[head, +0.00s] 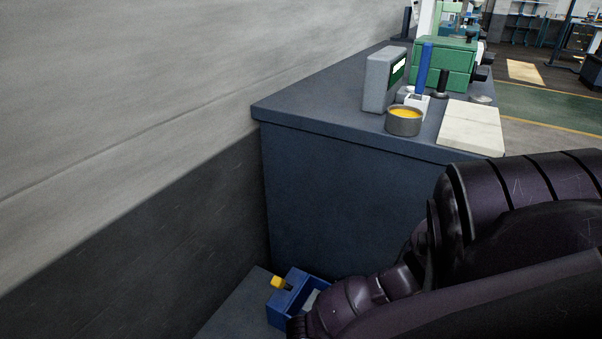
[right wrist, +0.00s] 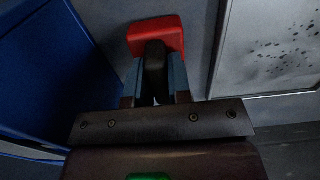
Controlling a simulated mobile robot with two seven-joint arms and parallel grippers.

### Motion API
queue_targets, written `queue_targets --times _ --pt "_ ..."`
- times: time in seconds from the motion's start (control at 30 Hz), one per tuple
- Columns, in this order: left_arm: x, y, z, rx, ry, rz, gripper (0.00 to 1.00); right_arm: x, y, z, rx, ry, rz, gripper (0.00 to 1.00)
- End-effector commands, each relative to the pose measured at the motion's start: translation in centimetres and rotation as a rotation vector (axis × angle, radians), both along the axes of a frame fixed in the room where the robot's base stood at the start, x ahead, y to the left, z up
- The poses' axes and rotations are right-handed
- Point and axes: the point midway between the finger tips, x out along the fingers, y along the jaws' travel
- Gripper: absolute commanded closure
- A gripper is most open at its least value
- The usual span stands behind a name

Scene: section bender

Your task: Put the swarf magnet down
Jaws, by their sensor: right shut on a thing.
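The swarf magnet (right wrist: 155,34) shows in the right wrist view as a red block with a black part below it. My right gripper (right wrist: 155,84) is shut on the black part, with a blue-grey finger on each side. In the head view my right arm covers the lower right, and the right gripper and magnet are hidden. My left gripper is in neither view.
A blue open box (head: 289,298) with a yellow piece (head: 279,282) stands low by the wall. A dark bench (head: 330,110) holds a grey tin (head: 403,122), a grey case (head: 379,80) and a pale slab (head: 470,127). A speckled pale panel (right wrist: 270,45) lies right of the magnet.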

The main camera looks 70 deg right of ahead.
Motion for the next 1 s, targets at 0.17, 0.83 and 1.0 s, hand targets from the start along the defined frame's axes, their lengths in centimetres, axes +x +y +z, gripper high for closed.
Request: queue_targets --times 0.17,0.83,1.0 --pt "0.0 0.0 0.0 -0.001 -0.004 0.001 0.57 0.0 0.0 -0.2 0.0 0.001 0.0 0.67" --pt "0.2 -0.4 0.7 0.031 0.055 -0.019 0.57 0.6 0.0 4.8 0.0 -0.013 0.001 0.56" --pt "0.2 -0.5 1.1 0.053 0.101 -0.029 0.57 0.6 0.0 8.2 0.0 -0.014 0.0 0.56"
